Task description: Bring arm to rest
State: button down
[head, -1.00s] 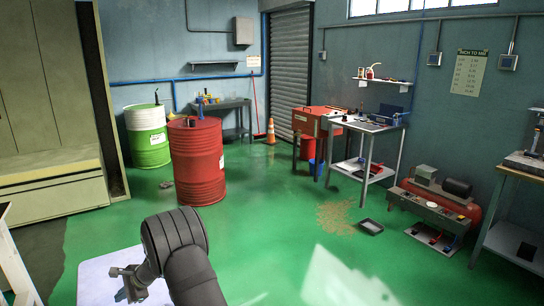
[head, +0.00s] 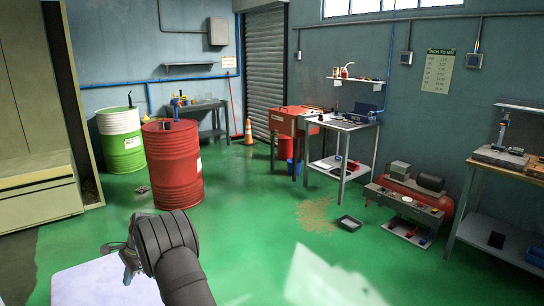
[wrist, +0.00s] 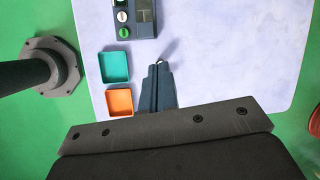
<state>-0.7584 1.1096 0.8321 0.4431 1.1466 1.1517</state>
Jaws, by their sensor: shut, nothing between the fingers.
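My gripper (wrist: 158,68) points over a pale tabletop (wrist: 235,50) in the wrist view. Its dark fingers are together with nothing between them. The tabletop also shows at the bottom left of the head view (head: 95,285), partly behind my dark arm. In the head view the arm covers much of the gripper, so its fingertips are not clear there.
Left of the fingers lie a teal square tray (wrist: 115,66), an orange square tray (wrist: 119,102) and a dark button box (wrist: 122,18). A red drum (head: 172,170) and a green-white drum (head: 122,140) stand beyond.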

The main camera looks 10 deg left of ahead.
jog(key=w+d+r+m+t+h, duration=0.3)
jog(key=w+d+r+h, duration=0.15)
jog(key=w+d, duration=0.4)
notch_tip(320, 180, down, 9)
jog(key=shift+w+a+r+g, duration=0.2)
jog(key=shift+w+a+g, duration=0.1)
